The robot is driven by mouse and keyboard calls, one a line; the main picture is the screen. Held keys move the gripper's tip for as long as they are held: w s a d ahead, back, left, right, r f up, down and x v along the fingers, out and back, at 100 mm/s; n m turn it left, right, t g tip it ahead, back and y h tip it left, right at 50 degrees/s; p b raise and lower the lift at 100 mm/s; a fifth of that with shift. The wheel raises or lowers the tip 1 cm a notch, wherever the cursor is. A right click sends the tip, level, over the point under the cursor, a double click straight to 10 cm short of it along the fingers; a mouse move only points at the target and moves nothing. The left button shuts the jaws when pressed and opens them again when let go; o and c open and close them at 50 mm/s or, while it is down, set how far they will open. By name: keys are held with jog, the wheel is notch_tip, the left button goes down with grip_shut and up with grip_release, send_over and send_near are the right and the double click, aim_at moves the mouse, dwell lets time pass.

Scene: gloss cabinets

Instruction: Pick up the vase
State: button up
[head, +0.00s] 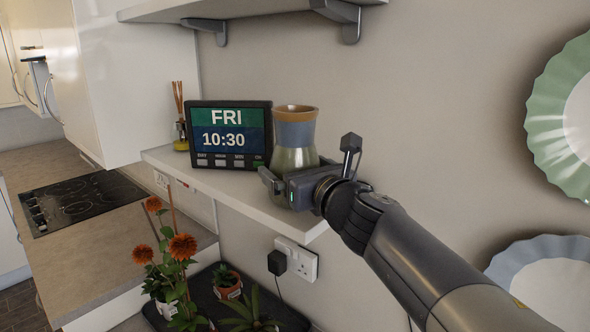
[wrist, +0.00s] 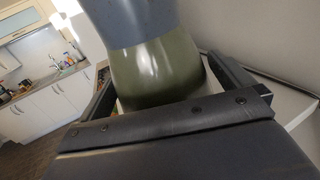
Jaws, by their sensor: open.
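The vase (head: 294,135) stands upright near the right end of a white wall shelf (head: 221,186). It has an orange-brown rim, a blue-grey neck and a glossy green lower body. My gripper (head: 281,178) is at the green lower body, and its body hides part of the vase's front in the head view. In the wrist view the vase (wrist: 158,70) stands between the two open fingers, one on each side. I cannot tell whether either finger touches it. The base of the vase is hidden behind my gripper.
A digital clock (head: 229,134) stands just left of the vase, with a reed diffuser (head: 181,134) beyond it. Another shelf (head: 240,8) hangs above. Potted plants (head: 227,285) and a plugged socket (head: 297,259) are below. Scalloped plates (head: 565,115) hang at right.

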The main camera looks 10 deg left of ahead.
jog(key=shift+w+a, duration=0.3)
jog(key=shift+w, duration=0.1)
jog(key=shift+c, duration=0.3)
jog(key=c, duration=1.2)
jog(key=shift+r, duration=0.1)
jog(key=shift+c, duration=0.3)
jog(key=shift+r, duration=0.1)
